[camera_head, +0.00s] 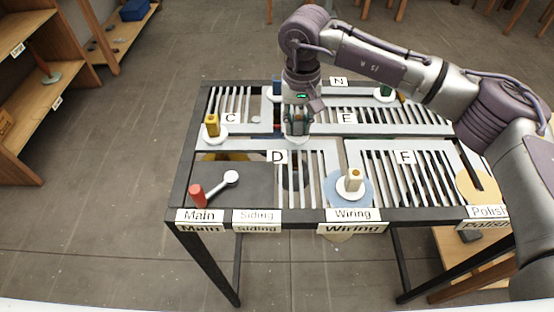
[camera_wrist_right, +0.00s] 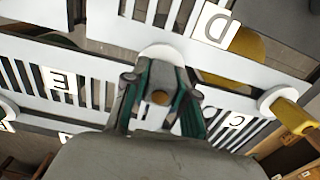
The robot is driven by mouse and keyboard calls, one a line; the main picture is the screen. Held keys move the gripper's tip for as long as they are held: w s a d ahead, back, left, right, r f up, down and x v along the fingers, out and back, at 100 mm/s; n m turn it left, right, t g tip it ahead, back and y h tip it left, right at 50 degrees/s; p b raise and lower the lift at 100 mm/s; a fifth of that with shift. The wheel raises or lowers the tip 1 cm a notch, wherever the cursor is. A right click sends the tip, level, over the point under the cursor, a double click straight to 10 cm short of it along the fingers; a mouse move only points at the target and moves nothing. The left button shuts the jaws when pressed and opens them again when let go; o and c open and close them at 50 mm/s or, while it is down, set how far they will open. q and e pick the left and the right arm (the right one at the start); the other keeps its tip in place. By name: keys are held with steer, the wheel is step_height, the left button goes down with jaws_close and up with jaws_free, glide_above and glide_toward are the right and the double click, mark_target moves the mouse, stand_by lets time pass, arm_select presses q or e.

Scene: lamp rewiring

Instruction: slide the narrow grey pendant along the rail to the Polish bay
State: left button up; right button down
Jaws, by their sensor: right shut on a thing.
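My right gripper (camera_head: 297,122) comes down from above onto the slotted rail table. It is shut on a knob standing on a white disc (camera_head: 298,141), beside the D label. The Polish label (camera_head: 488,211) is at the right front corner. My left gripper is not in view.
A yellow knob (camera_head: 212,122) stands left near C. A cream knob (camera_head: 354,178) stands by the Wiring label (camera_head: 352,214). Blue (camera_head: 276,88) and green (camera_head: 386,90) knobs stand at the back. A red handle (camera_head: 197,196) is at Main. Label F (camera_head: 405,157) marks the right slats.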

steer(key=d+b, duration=0.3)
steer(key=d, duration=1.2)
steer(key=shift+f+b, duration=0.1)
steer(key=shift+b, duration=0.25)
steer(key=shift+d, duration=1.3)
steer(key=shift+d+b, duration=0.6)
steer(key=shift+d, duration=2.2)
steer(key=d, duration=1.4)
steer(key=shift+d, duration=0.2)
